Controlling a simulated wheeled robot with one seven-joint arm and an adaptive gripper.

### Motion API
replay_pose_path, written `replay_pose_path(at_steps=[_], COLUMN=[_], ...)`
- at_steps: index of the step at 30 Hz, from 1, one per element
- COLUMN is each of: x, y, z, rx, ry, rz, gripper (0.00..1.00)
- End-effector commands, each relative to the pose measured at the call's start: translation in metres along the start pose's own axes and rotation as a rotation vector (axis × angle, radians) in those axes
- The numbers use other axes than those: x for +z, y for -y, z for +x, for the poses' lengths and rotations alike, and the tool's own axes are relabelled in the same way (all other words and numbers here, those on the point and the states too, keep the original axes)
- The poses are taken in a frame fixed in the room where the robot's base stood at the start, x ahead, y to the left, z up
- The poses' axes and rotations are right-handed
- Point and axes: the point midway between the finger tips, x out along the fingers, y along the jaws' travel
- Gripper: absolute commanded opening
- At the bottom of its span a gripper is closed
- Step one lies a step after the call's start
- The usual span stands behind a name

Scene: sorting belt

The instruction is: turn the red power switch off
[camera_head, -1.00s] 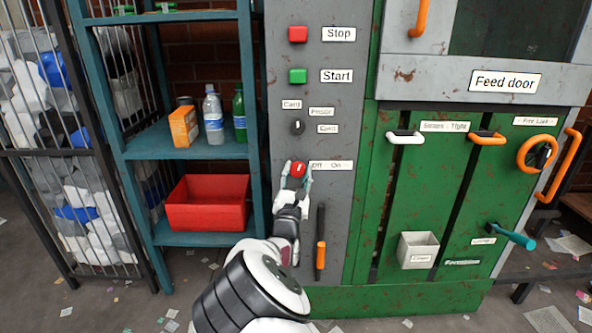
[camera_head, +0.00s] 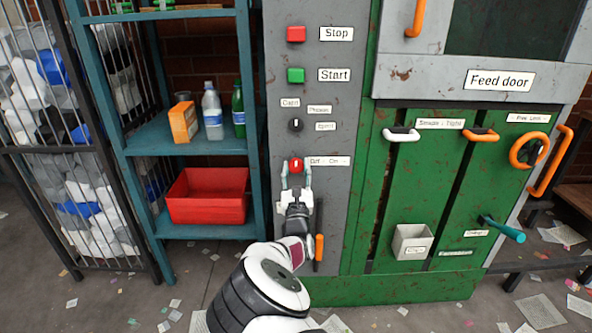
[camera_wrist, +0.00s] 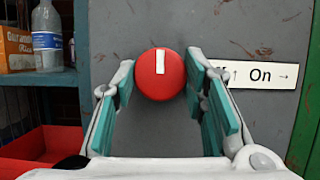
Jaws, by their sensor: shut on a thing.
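In the wrist view my gripper (camera_wrist: 161,88) is closed on the knob, and the right finger hides the left part of the label (camera_wrist: 258,74).
Above are a black selector knob (camera_head: 296,125), the green Start button (camera_head: 296,75) and the red Stop button (camera_head: 296,34). An orange-handled bar (camera_head: 319,247) hangs right of my arm. A blue shelf with a red bin (camera_head: 207,208) stands left.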

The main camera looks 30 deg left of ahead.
Motion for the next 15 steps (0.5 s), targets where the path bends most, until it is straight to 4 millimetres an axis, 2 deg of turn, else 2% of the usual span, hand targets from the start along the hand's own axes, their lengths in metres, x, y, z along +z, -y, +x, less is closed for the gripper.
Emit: replay_pose_path(at_steps=[6, 7, 9, 15], x=[-0.0024, -0.0024, -0.0022, -0.001], y=[0.0, 0.0, 0.0001, 0.0001], z=[-0.0014, -0.0014, -0.0013, -0.0006], rx=[0.0, 0.0, 0.0, -0.001], ry=[-0.005, -0.005, -0.004, -0.002], rz=[-0.002, -0.002, -0.001, 0.0], gripper=[0.11, 0.43, 0.59, 0.59])
